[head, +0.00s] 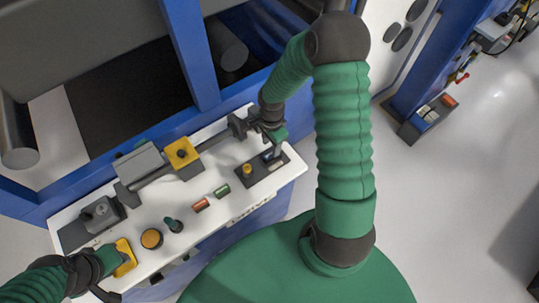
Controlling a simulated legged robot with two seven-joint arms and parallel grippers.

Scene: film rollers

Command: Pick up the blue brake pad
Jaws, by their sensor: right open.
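A small blue piece (268,156), probably the blue brake pad, shows in the dark tray (255,181) at the right end of the white table. It is small and partly hidden by my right gripper. My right gripper (275,146) is open, pointing down right over the blue piece. I cannot tell whether its fingers touch it. My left gripper (112,270) is at the lower left, beside a yellow block (125,257). Its fingers are too unclear to show whether they are open or shut.
The white table (215,224) also carries a red piece (201,204), a green piece (222,191), an orange round knob (151,238) and a dark green upright piece (174,225). A shaft with a yellow block (181,153) runs along its back. Blue machine frame (190,55) stands behind.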

